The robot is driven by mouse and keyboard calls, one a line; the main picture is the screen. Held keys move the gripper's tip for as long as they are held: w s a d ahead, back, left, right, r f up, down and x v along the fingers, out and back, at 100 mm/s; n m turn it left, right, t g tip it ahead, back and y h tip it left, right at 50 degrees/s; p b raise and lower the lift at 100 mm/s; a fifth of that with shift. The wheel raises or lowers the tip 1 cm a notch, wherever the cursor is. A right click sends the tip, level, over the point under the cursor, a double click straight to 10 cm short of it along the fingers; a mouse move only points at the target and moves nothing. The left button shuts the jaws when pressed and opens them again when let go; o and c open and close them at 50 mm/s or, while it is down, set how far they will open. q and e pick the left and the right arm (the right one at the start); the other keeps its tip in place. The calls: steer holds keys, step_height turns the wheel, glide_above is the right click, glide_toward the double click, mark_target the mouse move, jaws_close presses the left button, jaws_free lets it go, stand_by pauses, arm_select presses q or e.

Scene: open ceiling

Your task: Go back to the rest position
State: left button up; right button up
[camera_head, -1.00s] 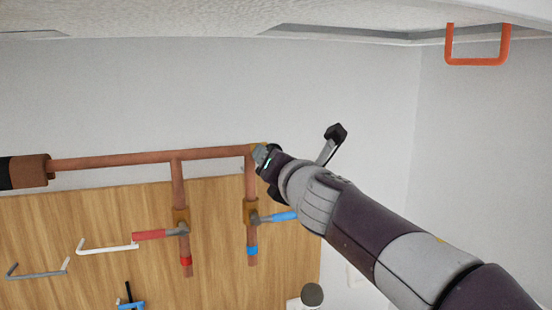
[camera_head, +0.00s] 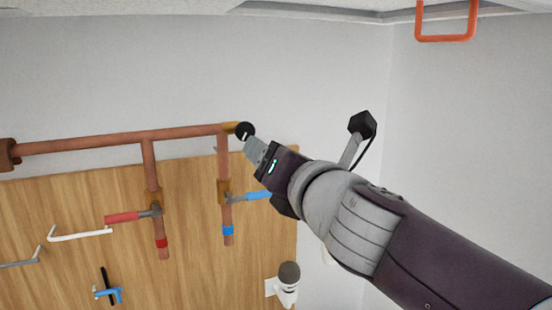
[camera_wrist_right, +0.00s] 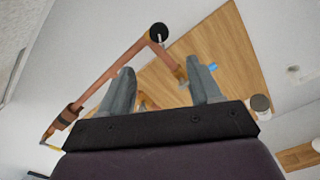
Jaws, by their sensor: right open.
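My right gripper (camera_head: 256,150) comes in from the right in the head view, in front of the wall near the right end of the copper pipe (camera_head: 120,138). In the right wrist view its two grey fingers (camera_wrist_right: 163,92) stand apart with nothing held between them. The pipe, with a black round piece (camera_head: 244,130) at its end, lies beyond the fingers; it also shows in the wrist view (camera_wrist_right: 158,32). I cannot tell from these views how far the fingertips are from the pipe. My left gripper is not in view.
A white and grey fitting (camera_head: 287,280) sits at the panel's right edge. An orange bracket (camera_head: 446,38) hangs from the ceiling. The right wall is bare.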

steer(key=shift+w, duration=0.15)
steer(key=d+f+m+g+h+b, duration=0.1)
steer(key=d+f+m+g+h, duration=0.15)
steer(key=f+m, duration=0.9)
steer(key=d+f+m+g+h+b, duration=0.2)
steer(key=f+m+g, duration=0.2)
steer(key=f+m, duration=0.75)
steer(key=s+d+f+m+g+b, duration=0.2)
steer(key=s+d+f+m+g, duration=0.1)
steer(key=f, duration=0.7)
steer(key=s+d+f+m+g+b, duration=0.1)
steer(key=s+d+f+m+g, duration=0.2)
steer(key=s+f, duration=0.3)
steer(key=s+d+f+m+g+h+b, duration=0.1)
steer(key=s+d+f+m+g+b, duration=0.1)
steer(key=f, duration=1.3)
steer(key=s+d+m+g, duration=0.1)
steer(key=s+m, duration=0.1)
steer(key=s, duration=0.1)
steer(key=shift+s+d+f+b, duration=0.15)
steer(key=shift+d+f+b, duration=0.15)
steer(key=shift+f, duration=0.1)
